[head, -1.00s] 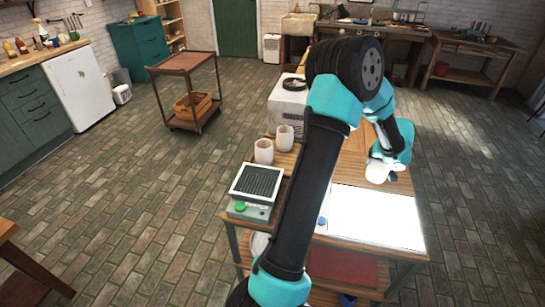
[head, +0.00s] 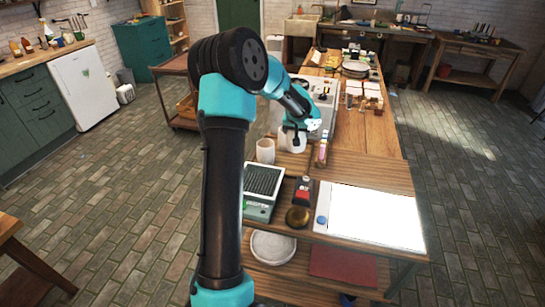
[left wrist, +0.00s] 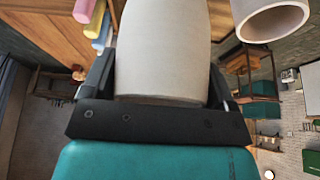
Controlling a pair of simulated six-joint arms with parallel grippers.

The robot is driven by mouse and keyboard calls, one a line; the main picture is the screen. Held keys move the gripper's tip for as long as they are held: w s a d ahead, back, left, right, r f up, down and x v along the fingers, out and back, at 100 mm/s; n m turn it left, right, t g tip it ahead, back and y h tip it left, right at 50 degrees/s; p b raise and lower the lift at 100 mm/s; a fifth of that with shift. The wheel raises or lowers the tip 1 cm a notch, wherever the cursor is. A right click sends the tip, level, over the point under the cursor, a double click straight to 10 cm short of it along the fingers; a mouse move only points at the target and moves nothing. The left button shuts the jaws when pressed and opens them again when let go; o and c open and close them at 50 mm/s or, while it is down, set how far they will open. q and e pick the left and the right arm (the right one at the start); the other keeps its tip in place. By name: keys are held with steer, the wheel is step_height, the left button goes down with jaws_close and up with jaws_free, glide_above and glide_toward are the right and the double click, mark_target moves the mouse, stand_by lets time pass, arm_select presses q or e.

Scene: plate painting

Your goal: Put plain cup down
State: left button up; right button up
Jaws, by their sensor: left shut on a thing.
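The plain off-white cup (left wrist: 163,55) fills the middle of the left wrist view between the dark fingers of my left gripper (left wrist: 160,85), which is shut on it. In the head view my left gripper (head: 295,133) is at the left side of the worktable, by a pale cup (head: 265,151) that stands to its left. A pale cup with its open mouth showing is at the top right of the left wrist view (left wrist: 270,18), apart from the held cup. I cannot tell whether the held cup's base touches the table. My right gripper is not in view.
A scale-like device (head: 262,190) with a dark grid top, a red-and-black item (head: 302,190), a brass-coloured round piece (head: 297,217) and a white sheet (head: 372,215) lie nearer on the table. A grey box-shaped machine (head: 323,105) is behind.

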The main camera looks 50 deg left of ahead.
arm_select(q)
steer(key=shift+s+a, duration=0.1)
steer(key=shift+f, duration=2.95)
steer(key=shift+f, duration=2.05)
steer(key=shift+f, duration=0.2)
steer(key=o, duration=1)
steer(key=shift+r, duration=0.2)
